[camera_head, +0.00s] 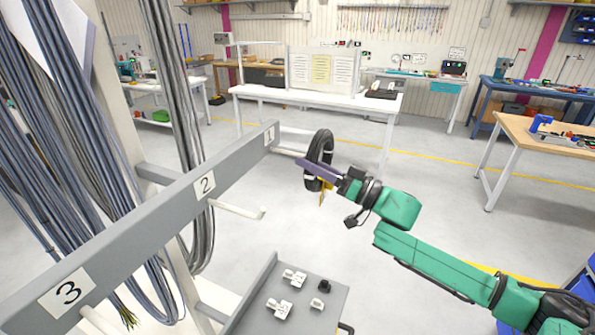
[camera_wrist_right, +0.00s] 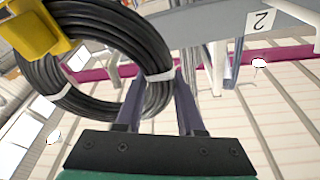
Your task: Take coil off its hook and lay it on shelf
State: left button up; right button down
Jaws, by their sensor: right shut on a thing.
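The black coil (camera_head: 321,144), with white ties and a yellow tag, is upright by the end of the white hook (camera_head: 290,152) at label 1. I cannot tell whether the hook's tip is still inside its ring. My right gripper (camera_head: 310,167) is shut on the coil's rim. In the right wrist view the coil (camera_wrist_right: 112,32) fills the upper left and its rim passes between the fingers (camera_wrist_right: 158,95), close to a white tie. A grey shelf (camera_head: 246,306) is low at the bottom centre. My left gripper is not in view.
A grey rail (camera_head: 150,213) with labels 1, 2 and 3 runs across the left; a bare white hook (camera_head: 240,210) sticks out at label 2. Several small white and black parts (camera_head: 294,276) lie on the shelf. Hanging cables (camera_head: 185,100) crowd the left.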

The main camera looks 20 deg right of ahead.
jog(key=shift+s+d+r, duration=0.1)
jog(key=shift+s+d, duration=0.35)
jog(key=shift+s, duration=0.15)
jog(key=r+v, duration=0.1)
jog(key=v, duration=0.6)
jog(key=shift+d+r, duration=0.3)
jog(key=shift+d, duration=0.1)
jog(key=g+h, duration=0.2)
jog(key=s+d+g+h, duration=0.1)
jog(key=g, duration=0.1)
jog(key=shift+s+d+n+g+h, duration=0.2)
jog(key=shift+n+g+h, duration=0.1)
jog(key=shift+g+h, duration=0.1)
